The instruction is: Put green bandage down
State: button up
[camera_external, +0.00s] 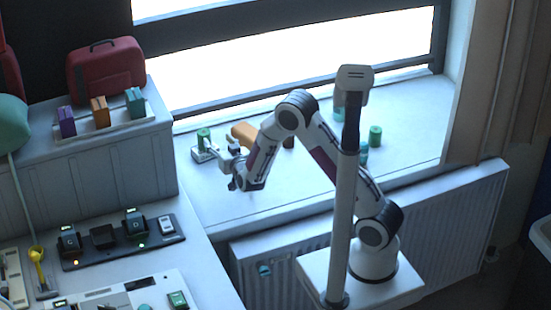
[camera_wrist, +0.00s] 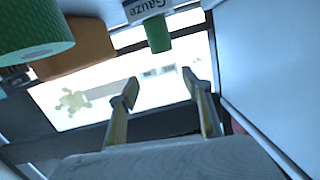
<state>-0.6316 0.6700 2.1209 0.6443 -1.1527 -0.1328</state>
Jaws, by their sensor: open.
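A green bandage roll (camera_external: 204,134) stands upright on a small white box (camera_external: 204,154) at the left end of the windowsill. In the wrist view, which is upside down, the green roll (camera_wrist: 158,34) touches the white box (camera_wrist: 148,10), marked "Gauze". My gripper (camera_external: 229,168) is just right of the box and roll in the outside view. In the wrist view, my gripper (camera_wrist: 160,88) has its fingers spread, with nothing between them. The roll is clear of both fingertips.
An orange object (camera_external: 244,133) lies behind my gripper and also shows in the wrist view (camera_wrist: 78,48). Another green roll (camera_external: 375,136) stands farther right on the sill (camera_external: 265,192). A dark tray of devices (camera_external: 103,236) is at lower left. The front sill is clear.

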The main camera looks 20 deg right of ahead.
jog(key=s+d+r+g+y, duration=0.2)
jog(key=s+d+r+g, duration=0.3)
jog(key=s+d+r, duration=0.6)
jog(key=s+d+g+h, duration=0.1)
jog(key=s+d+g, duration=0.1)
jog(key=s+d, duration=0.3)
jog(key=s+d+g+h, duration=0.1)
jog(key=s+d, duration=0.4)
jog(key=s, duration=0.8)
jog(key=s+d+g, duration=0.3)
jog(key=s+d, duration=0.2)
jog(key=s, duration=0.4)
jog(key=shift+s+d+h, duration=0.15)
jog(key=shift+s+h, duration=0.05)
jog(key=shift+h, duration=0.2)
